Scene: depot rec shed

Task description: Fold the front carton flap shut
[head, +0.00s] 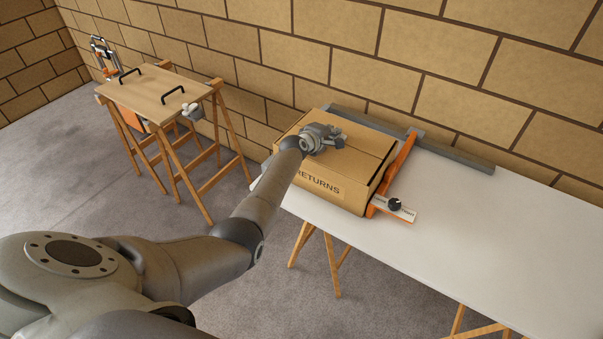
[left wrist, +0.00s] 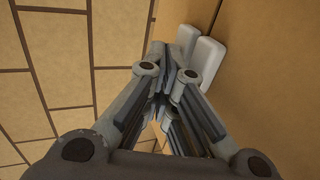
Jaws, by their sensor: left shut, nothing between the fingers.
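The brown carton (head: 350,198) stands on the white table, its near side lettered "RETURNS". Its front flap (head: 352,168) looks flat or nearly flat across the near half of the top, along a seam with the far half. My left gripper (head: 332,138) is over the carton top near this seam and hides part of it. In the left wrist view the gripper (left wrist: 195,50) is shut and empty, its fingertips close to the cardboard (left wrist: 268,60). I cannot tell whether they touch it. My right gripper is not in view.
A grey rail (head: 465,160) runs behind the carton, and an orange bar (head: 398,165) with a black knob (head: 394,205) lies along its right side. The white table (head: 480,240) is clear to the right. A trestle-mounted board (head: 150,92) with two black handles stands at left.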

